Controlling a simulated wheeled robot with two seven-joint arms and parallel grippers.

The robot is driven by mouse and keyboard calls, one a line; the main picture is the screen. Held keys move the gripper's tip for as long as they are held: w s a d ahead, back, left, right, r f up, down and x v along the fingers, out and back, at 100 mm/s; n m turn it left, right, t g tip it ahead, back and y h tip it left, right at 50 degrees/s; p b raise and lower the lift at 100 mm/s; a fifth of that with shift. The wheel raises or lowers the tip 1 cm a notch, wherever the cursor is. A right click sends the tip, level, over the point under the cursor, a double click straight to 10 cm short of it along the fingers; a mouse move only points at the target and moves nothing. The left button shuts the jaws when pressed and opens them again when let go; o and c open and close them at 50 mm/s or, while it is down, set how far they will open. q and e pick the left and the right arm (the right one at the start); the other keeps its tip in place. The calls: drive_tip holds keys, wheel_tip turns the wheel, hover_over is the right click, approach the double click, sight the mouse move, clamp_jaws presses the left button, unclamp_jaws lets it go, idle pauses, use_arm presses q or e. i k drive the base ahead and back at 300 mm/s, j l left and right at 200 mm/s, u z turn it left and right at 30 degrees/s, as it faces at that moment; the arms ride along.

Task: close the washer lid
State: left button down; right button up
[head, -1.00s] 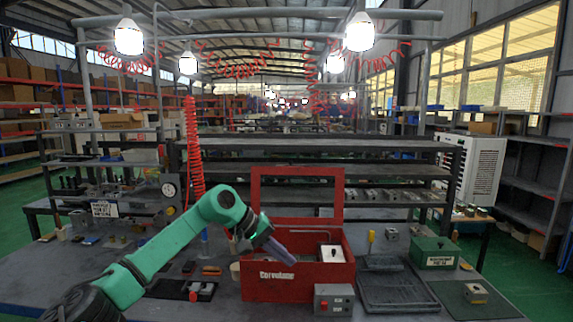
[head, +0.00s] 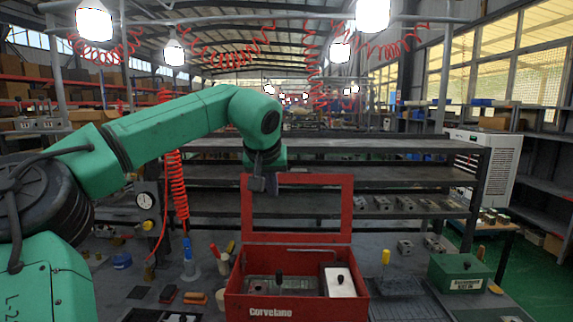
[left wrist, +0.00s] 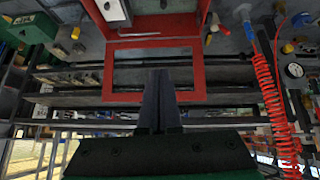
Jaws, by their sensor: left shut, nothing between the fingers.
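The red washer box (head: 300,306) labelled "Corvelano" stands on the bench. Its lid, a red open frame (head: 347,210), stands upright at the back of the box, so the box is open. My left gripper (head: 264,188) is shut and empty, in front of the upper left part of the lid frame as seen by the head. I cannot tell whether it touches the frame. The left wrist view looks upside down along the fingers (left wrist: 159,100), which overlap the lid frame (left wrist: 107,70). My right gripper is out of view.
Inside the box are a white block (head: 339,282) and a dark-knobbed part. A green box (head: 459,273) and a dark tray (head: 398,288) stand to the right. A red coiled hose (head: 177,190) hangs to the left. Dark shelving (head: 330,150) stands behind the lid.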

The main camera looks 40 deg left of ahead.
sight(346, 180)
drive_tip(key=i+j, duration=0.5)
drive_tip(key=j, duration=0.15)
drive_tip(key=i+j, duration=0.55)
drive_tip(key=j, duration=0.1)
